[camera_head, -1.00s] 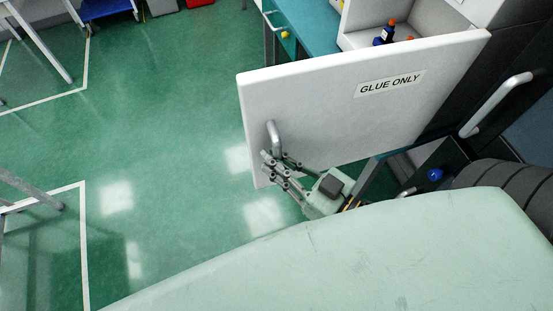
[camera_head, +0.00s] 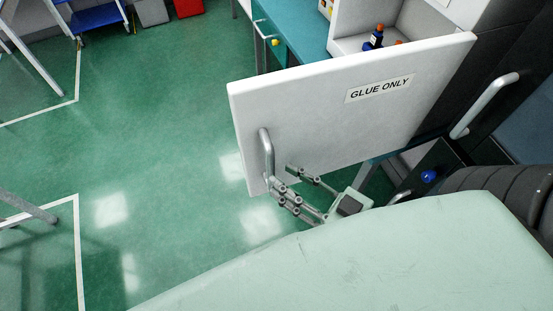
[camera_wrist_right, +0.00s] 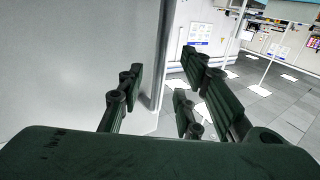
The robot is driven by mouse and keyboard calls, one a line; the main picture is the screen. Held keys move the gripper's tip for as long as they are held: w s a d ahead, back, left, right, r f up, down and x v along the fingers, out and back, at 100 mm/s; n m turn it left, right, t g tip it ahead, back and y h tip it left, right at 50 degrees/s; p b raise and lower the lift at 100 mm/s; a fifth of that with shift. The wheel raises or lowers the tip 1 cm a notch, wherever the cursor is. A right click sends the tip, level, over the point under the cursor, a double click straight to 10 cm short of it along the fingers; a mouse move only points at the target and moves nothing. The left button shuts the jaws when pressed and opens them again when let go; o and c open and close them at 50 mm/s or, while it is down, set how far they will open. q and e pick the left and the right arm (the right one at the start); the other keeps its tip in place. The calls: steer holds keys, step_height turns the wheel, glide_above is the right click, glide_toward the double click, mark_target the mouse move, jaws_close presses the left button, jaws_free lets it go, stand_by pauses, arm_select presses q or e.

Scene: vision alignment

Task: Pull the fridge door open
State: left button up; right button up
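The white fridge door (camera_head: 330,125) with a "GLUE ONLY" label (camera_head: 380,88) stands swung open in the head view. Its metal handle (camera_head: 266,153) is near the door's left edge. My right gripper (camera_head: 282,177) is just right of and below the handle, with its fingers spread and nothing seen between them. It looks apart from the handle. In the right wrist view the spread fingers (camera_wrist_right: 157,83) show in front of the pale door surface (camera_wrist_right: 70,65). My left gripper is not in view.
The open fridge interior (camera_head: 358,44) holds small bottles (camera_head: 375,38). A teal cabinet (camera_head: 292,35) stands behind the door. Another handle (camera_head: 484,105) is on dark units at right.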

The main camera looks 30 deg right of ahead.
steer(key=v, duration=0.2)
steer(key=shift+s+d, duration=0.15)
steer(key=shift+s, duration=0.15)
steer(key=shift+f, duration=0.1)
steer(key=s+d+f+m+g+h+b, duration=0.1)
steer(key=d+f+g+h+b, duration=0.15)
steer(key=f, duration=1.15)
steer(key=s+d+f+m+g+h+b, duration=0.1)
steer(key=s+d+f+g+h, duration=0.15)
steer(key=f, duration=1.05)
steer(key=d+f+m+g+h+b, duration=0.1)
steer(key=d+f+g+b, duration=0.15)
steer(key=f, duration=1.15)
steer(key=s+a+f+g+b, duration=0.1)
steer(key=s+f+g, duration=0.3)
steer(key=s+f, duration=0.4)
steer(key=s+a+f+g+h+b, duration=0.1)
steer(key=s+f+g, duration=0.3)
steer(key=f, duration=1.2)
steer(key=s+b, duration=0.1)
steer(key=s, duration=0.3)
steer(key=shift+s+a+h, duration=0.15)
steer(key=shift+s+h, duration=0.15)
steer(key=shift+s, duration=0.05)
